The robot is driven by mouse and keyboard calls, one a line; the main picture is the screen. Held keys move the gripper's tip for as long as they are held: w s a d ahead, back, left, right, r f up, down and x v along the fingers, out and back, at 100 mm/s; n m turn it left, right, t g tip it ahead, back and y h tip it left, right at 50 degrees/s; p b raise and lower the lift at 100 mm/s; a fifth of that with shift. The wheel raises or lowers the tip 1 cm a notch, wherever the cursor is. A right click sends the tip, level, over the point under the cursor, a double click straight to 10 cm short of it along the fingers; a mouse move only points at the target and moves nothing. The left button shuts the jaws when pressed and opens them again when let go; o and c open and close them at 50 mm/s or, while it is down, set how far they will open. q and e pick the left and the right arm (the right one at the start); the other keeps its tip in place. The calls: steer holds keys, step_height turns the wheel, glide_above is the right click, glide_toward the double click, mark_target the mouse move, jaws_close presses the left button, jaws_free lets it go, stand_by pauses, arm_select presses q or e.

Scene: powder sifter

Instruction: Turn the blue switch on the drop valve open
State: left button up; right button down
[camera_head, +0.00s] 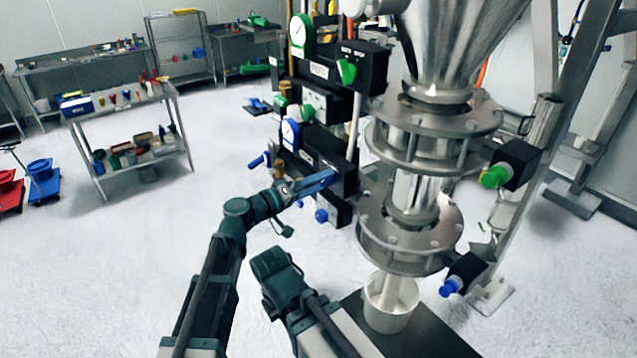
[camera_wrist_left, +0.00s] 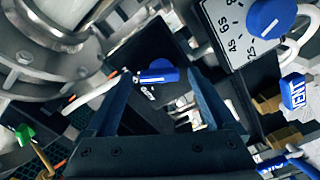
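The blue switch (camera_wrist_left: 157,76) is a small bar-shaped knob on a dark control box (camera_wrist_left: 180,92) in the left wrist view. It shows between the tips of my left gripper (camera_wrist_left: 157,82), which is open with one finger on each side. I cannot tell whether the fingers touch it. In the head view my left gripper (camera_head: 322,181) reaches the face of the black box (camera_head: 346,180) beside the steel column, and the switch there is hard to separate from the bluish fingers. My right arm is folded at the bottom, and its gripper is out of view.
A dial with a blue knob (camera_wrist_left: 270,18) and a blue VENT handle (camera_wrist_left: 294,92) crowd the right side in the wrist view. The steel valve column (camera_head: 410,230) stands right of my gripper, above a white bucket (camera_head: 388,305). A green-knob box (camera_head: 365,68) sits above.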

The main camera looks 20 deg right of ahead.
arm_select(q)
steer(key=v, duration=1.3)
steer(key=shift+a, duration=0.4)
steer(key=shift+s+r, duration=0.1)
steer(key=s+a+f+g+y, duration=0.2)
steer(key=s+a+f+y, duration=0.2)
steer(key=f, duration=0.4)
steer(key=s+a+f+g+y, duration=0.2)
steer(key=s+a+f+y, duration=0.15)
steer(key=f, duration=0.45)
steer(key=s+a+f+n+g+y, duration=0.1)
steer(key=s+a+f+y, duration=0.2)
steer(key=a+y, duration=0.35)
steer(key=s+a+f+n+y, duration=0.1)
steer(key=s+a+f+y, duration=0.2)
steer(key=a, duration=0.7)
steer(key=s+d+f+m+b, duration=0.1)
steer(key=s+d+f+b, duration=0.2)
steer(key=d+f+b, duration=0.3)
steer(key=s+d+f+m+g+y+b, duration=0.1)
steer(key=s+d+f+m+b, duration=0.1)
steer(key=d+f+b, duration=0.3)
step_height(320, 180, down, 5)
steer(key=b, duration=0.4)
steer(key=shift+s+d+r+m+b, duration=0.2)
steer(key=shift+s+d+m+b, duration=0.1)
steer(key=shift+s+d+b, duration=0.1)
